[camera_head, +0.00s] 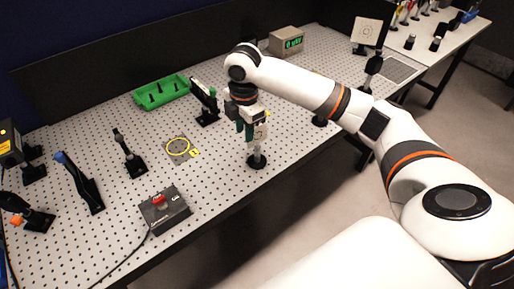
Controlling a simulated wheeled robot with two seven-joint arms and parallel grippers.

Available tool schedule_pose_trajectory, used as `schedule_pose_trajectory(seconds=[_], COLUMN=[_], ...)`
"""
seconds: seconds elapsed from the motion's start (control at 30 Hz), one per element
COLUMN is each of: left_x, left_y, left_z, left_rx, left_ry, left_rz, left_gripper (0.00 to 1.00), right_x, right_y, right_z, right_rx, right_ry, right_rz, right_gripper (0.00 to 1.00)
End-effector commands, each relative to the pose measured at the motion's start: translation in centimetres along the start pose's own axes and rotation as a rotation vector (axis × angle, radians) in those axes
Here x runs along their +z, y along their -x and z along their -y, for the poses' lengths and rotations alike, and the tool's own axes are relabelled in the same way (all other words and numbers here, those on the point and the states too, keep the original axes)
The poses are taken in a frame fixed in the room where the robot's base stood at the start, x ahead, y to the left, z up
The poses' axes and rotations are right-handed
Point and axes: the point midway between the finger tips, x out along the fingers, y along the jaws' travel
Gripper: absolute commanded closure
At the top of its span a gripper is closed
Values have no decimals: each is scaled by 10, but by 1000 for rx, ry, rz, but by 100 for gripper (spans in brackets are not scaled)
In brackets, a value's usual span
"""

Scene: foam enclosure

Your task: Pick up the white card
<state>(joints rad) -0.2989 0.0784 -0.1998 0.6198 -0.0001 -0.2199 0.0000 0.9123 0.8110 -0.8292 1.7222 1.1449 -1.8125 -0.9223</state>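A pale square card (367,32) with a faint round mark stands tilted on a dark mount at the back right. It is the clearest match for the white card. My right arm reaches across from the right, and its wrist bends down over the table. My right gripper (252,130) points down just above a short black post with a round base (257,161), far from the pale card. The fingers are small and partly hidden, so I cannot tell whether they are open or touch the post. My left gripper is not in view.
A display box (286,41) stands behind. Black posts stand at left.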

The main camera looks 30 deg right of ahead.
Motion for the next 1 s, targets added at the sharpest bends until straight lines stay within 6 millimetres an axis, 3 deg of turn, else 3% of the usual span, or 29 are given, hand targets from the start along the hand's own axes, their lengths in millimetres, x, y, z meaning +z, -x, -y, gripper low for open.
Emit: schedule_pose_trajectory(seconds=[0.03, 0.1, 0.3, 0.6, 0.83, 1.0], left_x=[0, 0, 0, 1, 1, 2], left_y=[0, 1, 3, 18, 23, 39], left_z=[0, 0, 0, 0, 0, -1], left_rx=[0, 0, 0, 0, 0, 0], left_ry=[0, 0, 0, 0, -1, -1], left_rz=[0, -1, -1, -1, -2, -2], left_gripper=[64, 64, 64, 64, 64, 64], right_x=[-14, -27, -45, -46, -46, -47], right_y=[17, 33, 53, 7, -12, -33], right_z=[6, 8, 10, 8, 8, 8], right_rx=[3, 15, 34, 38, 35, 38], right_ry=[7, 22, 42, 42, 44, 43], right_rz=[-10, -13, -8, -7, -7, -6], right_gripper=[69, 69, 69, 69, 69, 69])
